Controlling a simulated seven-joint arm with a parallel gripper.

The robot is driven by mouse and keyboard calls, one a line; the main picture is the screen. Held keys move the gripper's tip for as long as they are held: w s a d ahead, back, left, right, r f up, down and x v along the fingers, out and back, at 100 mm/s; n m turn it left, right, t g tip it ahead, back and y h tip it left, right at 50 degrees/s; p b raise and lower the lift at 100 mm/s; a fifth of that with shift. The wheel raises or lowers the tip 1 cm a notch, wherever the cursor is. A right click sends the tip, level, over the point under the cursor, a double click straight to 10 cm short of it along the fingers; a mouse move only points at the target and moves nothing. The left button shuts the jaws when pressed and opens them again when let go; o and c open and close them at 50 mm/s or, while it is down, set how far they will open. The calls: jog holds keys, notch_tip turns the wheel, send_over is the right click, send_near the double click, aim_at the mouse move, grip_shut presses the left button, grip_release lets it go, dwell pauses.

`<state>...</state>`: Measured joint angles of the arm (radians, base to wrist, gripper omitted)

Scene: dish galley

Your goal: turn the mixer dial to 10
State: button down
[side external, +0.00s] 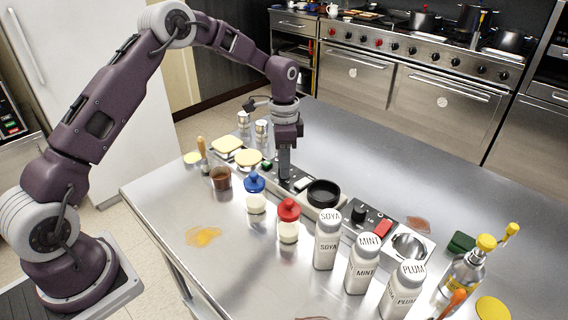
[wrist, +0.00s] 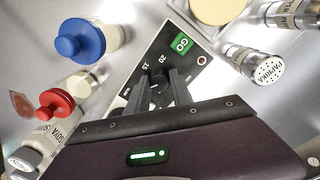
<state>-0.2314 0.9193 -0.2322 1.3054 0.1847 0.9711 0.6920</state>
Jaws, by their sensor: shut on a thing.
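The dial (wrist: 158,82) is a dark knob on a dark panel (wrist: 149,51) with printed numbers; 15 and 20 can be read. A green GO button (wrist: 181,45) sits beside it. My gripper (wrist: 162,92) points down with its fingers on either side of the knob, shut on it. In the side view my gripper (side external: 284,176) reaches down to the panel in the row of units on the steel table, and its fingers hide the knob there. The dial's pointer and the 10 mark cannot be made out.
A red-topped bottle (side external: 289,212) and a blue-topped bottle (side external: 255,184) stand in front of the panel. White SOYA (side external: 326,243), MINT (side external: 362,265) and PLUM (side external: 401,290) bottles stand to the right. Another black knob (side external: 359,212) is farther along the row.

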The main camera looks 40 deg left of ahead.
dwell(0.4)
jog(key=c, duration=1.1)
grip_release()
jog(key=shift+r, duration=0.1)
notch_tip(320, 180, up, 6)
jog(key=shift+w+a, duration=0.1)
jog(key=shift+w, duration=0.05)
jog(key=shift+r, duration=0.5)
